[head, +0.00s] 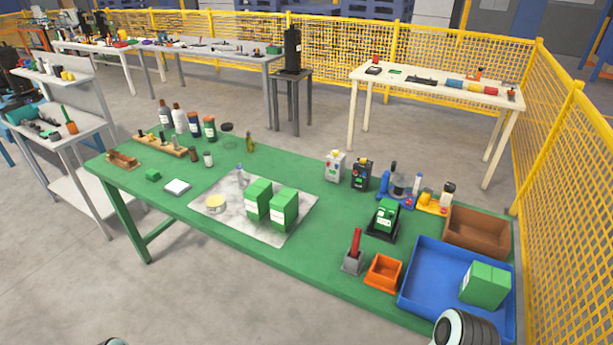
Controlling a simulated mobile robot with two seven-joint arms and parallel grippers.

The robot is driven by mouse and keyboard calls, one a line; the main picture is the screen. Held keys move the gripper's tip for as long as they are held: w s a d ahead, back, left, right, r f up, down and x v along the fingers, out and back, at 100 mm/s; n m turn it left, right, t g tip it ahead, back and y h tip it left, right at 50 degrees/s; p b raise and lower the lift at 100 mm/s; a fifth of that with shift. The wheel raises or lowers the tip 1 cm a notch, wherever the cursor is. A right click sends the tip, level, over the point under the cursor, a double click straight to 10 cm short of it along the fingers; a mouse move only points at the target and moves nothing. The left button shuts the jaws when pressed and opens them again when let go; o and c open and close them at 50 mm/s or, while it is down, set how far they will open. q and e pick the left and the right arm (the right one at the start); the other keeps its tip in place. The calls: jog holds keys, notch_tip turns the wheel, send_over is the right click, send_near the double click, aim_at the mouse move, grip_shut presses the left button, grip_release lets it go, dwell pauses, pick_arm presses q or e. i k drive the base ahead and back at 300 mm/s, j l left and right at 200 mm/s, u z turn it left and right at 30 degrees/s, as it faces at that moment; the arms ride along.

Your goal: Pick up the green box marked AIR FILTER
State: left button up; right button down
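Two upright green boxes stand side by side on a grey mat (215,220) on the green table: a left one (258,199) and a right one (284,209). A third green box (485,285) stands in the blue tray (416,285) at the table's right end. Their markings are too small to read, so I cannot tell which is marked AIR FILTER. Neither of my grippers is in view; only parts of my own arms show at the bottom edge, one low on the left and one in front of the blue tray.
An orange bin (383,273) and a grey holder with a red handle (353,255) stand left of the tray. A brown bin (477,231) is behind it. Bottles (194,124) stand at the back left. Yellow fencing (570,190) is at the right.

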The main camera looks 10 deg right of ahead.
aim_at(258, 197)
jog(key=i+j, duration=0.55)
jog(key=i+j+z, duration=0.6)
jog(key=j, duration=0.3)
jog(key=z, duration=1.05)
jog(key=k+l, duration=0.05)
jog(key=l, duration=0.05)
